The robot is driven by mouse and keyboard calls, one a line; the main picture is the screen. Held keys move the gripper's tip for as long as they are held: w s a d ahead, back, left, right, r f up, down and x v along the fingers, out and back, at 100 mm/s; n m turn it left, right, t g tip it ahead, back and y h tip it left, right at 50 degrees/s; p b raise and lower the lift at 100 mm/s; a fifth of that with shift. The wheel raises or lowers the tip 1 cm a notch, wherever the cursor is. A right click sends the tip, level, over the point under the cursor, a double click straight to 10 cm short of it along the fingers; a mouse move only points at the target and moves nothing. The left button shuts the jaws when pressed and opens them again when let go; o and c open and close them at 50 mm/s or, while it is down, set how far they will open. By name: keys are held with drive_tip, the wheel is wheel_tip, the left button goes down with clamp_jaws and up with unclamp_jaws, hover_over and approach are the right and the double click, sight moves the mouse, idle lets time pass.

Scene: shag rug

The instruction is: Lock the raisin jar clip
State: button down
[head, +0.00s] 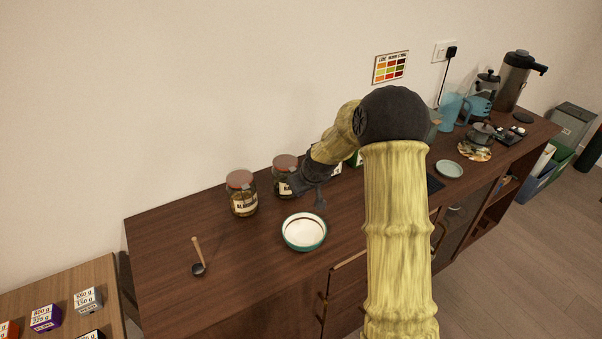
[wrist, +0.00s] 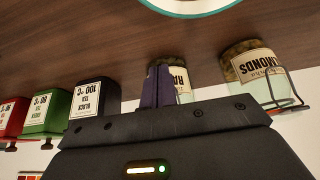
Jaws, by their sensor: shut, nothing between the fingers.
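The raisin jar (head: 284,164) stands near the wall on the dark wooden sideboard, with a reddish-brown lid. Its label, partly readable as "RA", shows in the wrist view (wrist: 180,80), where the picture is upside down. My gripper (head: 294,186) is at the jar's right front side in the head view. Its fingers (wrist: 157,86) are shut with nothing between them and cover part of the jar in the wrist view. I cannot tell whether they touch it. The raisin jar's clip is hidden behind my gripper, so its state cannot be seen.
The almond jar (head: 242,194) stands left of the raisin jar; its wire clip (wrist: 283,90) shows in the wrist view. A teal-rimmed bowl (head: 304,244) is in front. Tea boxes (wrist: 93,98) stand on the raisin jar's other side. A scoop (head: 198,258) lies at left, with clear wood around it.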

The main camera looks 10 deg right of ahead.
drive_tip(key=shift+w+a, duration=0.1)
drive_tip(key=shift+a+r, duration=0.1)
drive_tip(key=shift+r, duration=0.1)
drive_tip(key=shift+r+p, duration=0.55)
drive_tip(key=shift+r, duration=0.05)
drive_tip(key=s+d+r, duration=0.2)
drive_tip(key=s+r, duration=0.7)
drive_tip(key=r, duration=0.1)
drive_tip(key=shift+d+r, duration=0.3)
drive_tip(key=shift+d, duration=0.1)
